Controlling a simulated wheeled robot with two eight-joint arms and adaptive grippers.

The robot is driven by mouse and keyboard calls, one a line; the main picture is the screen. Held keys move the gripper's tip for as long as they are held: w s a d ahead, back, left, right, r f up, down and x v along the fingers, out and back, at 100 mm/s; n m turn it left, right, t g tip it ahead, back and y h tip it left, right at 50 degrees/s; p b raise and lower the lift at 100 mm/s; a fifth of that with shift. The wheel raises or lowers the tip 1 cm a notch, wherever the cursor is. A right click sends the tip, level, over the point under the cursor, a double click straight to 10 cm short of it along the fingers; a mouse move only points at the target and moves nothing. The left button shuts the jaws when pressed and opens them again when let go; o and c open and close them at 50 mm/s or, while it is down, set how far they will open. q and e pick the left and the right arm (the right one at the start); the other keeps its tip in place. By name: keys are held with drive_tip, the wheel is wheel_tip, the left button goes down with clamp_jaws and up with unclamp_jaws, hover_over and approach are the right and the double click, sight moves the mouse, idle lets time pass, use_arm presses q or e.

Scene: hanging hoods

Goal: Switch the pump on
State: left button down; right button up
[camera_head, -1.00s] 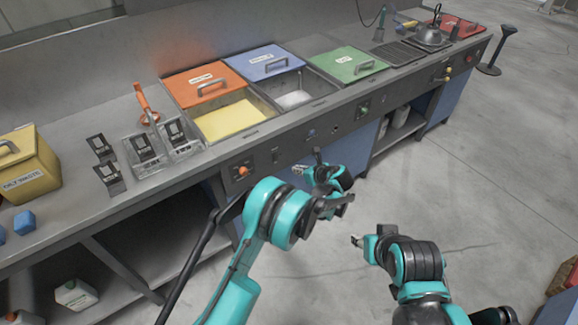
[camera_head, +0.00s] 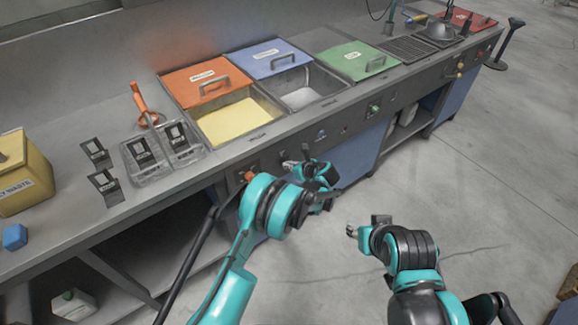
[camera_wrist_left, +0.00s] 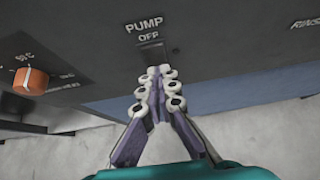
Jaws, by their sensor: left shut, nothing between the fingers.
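The pump switch (camera_wrist_left: 152,51) is a small dark piece on the dark front panel, under the words PUMP and OFF, in the left wrist view. My left gripper (camera_wrist_left: 158,71) is shut and empty, its fingertips at the lower edge of the switch and covering part of it. I cannot tell whether they touch it. In the head view my left gripper (camera_head: 291,163) is at the bench's front panel, right of an orange knob (camera_head: 249,177). My right gripper (camera_head: 351,231) hangs over the floor, away from the bench; its finger opening is too small to judge.
The orange knob also shows in the left wrist view (camera_wrist_left: 31,80). A green button (camera_head: 374,109) sits further right on the panel. Tanks with orange (camera_head: 205,83), blue (camera_head: 266,57) and green (camera_head: 357,61) lids are set in the bench top. The floor in front is clear.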

use_arm(q)
drive_tip(key=shift+w+a+f, duration=0.1)
drive_tip(key=shift+w+a, duration=0.05)
drive_tip(key=shift+w, duration=0.05)
idle(0.4)
drive_tip(key=shift+r+p, duration=0.3)
drive_tip(key=shift+r, duration=0.55)
